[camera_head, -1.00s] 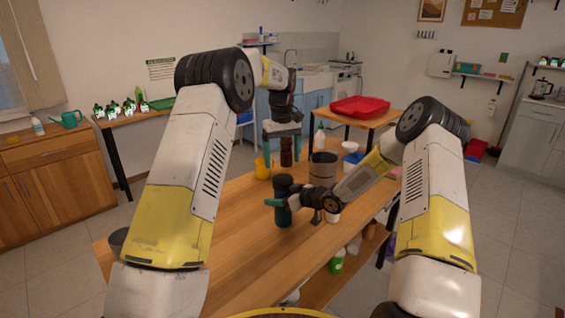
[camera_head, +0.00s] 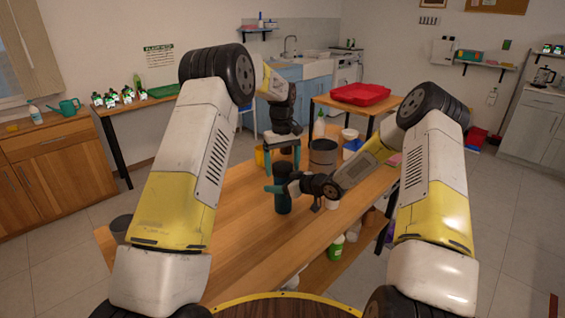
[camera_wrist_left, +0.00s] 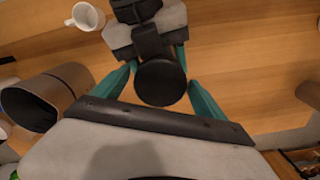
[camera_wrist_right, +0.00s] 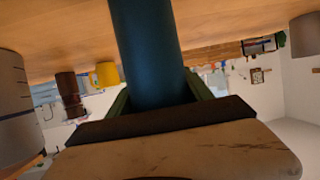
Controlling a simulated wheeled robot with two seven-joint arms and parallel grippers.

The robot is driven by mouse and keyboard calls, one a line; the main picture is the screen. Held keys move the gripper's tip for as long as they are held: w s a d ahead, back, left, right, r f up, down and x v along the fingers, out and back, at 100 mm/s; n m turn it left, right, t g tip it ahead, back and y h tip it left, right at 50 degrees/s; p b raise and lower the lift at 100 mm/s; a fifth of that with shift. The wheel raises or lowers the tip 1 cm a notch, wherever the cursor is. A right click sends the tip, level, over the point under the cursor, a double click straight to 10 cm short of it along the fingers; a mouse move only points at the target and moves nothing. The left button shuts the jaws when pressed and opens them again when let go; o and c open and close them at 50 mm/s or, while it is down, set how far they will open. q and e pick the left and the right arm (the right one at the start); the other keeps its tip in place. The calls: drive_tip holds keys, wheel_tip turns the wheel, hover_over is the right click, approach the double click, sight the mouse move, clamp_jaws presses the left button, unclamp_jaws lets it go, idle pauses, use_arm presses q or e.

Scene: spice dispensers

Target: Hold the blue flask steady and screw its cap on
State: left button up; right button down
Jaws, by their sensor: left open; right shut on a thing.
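The blue flask (camera_head: 283,203) stands upright on the wooden table, with its dark cap seen from above as a round disc in the left wrist view (camera_wrist_left: 160,82). Whether the cap is fully seated cannot be told. My right gripper (camera_head: 279,189) is shut on the flask from the side; its body fills the middle of the right wrist view (camera_wrist_right: 148,50). My left gripper (camera_head: 283,169) points down just above the flask. It is open, with its teal fingers on either side of the cap and visible gaps between.
A grey canister (camera_head: 323,157) stands behind the flask, and a yellow mug (camera_head: 260,157) is partly hidden behind my left gripper. The brown bottle (camera_wrist_right: 70,95) shows in the right wrist view.

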use_arm(q)
drive_tip(key=shift+c, duration=0.4)
drive_tip(key=c, duration=1.4)
drive_tip(key=m, duration=0.3)
drive_tip(key=o, duration=1.6)
drive_tip(key=shift+c, duration=0.2)
